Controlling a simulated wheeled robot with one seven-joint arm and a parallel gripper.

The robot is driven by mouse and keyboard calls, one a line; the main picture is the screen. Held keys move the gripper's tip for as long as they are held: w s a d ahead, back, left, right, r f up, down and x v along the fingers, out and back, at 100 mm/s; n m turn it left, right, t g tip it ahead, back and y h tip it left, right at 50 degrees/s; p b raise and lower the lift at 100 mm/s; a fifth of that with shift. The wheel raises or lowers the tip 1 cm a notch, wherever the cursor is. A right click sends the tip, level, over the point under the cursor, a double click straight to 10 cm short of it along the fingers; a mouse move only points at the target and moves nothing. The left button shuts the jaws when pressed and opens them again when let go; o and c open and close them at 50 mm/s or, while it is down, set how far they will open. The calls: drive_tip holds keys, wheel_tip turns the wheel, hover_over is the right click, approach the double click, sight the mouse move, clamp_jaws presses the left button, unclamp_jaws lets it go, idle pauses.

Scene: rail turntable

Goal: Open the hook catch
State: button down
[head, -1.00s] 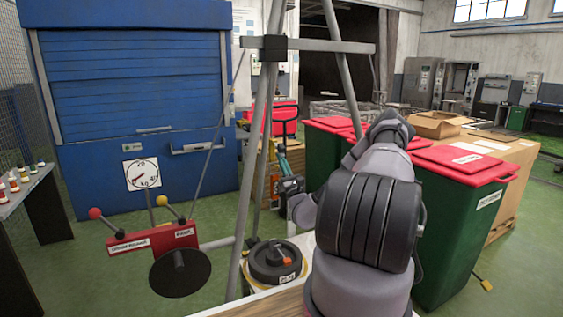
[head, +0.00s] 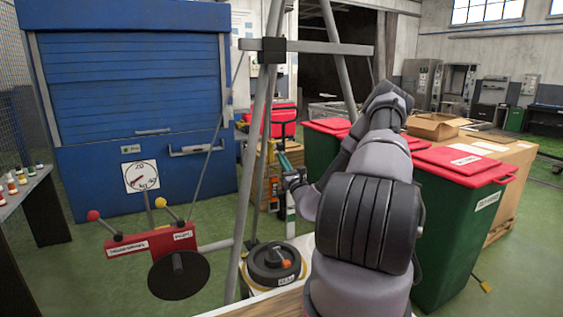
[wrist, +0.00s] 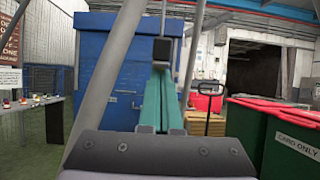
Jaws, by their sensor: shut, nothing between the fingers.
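My gripper (head: 283,148) reaches out low beyond my arm, its teal fingers beside the grey A-frame (head: 263,130). In the wrist view the fingers (wrist: 162,90) are together, point ahead and hold nothing. A black block (wrist: 165,52) shows just past their tips; I cannot tell if they touch it. A black block (head: 275,45) sits on the A-frame crossbar in the head view. A round black turntable-like disc (head: 274,262) with an orange piece (head: 286,264) lies in front of the frame. I cannot clearly make out the hook catch.
A red bar with levers (head: 150,243) and a dial (head: 140,176) stand left. A blue shutter cabinet (head: 135,110) is behind. Green bins with red lids (head: 470,168) and a cardboard box (head: 436,126) stand right.

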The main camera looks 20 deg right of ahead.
drive_tip(key=shift+s+r, duration=0.25)
drive_tip(key=shift+r, duration=0.5)
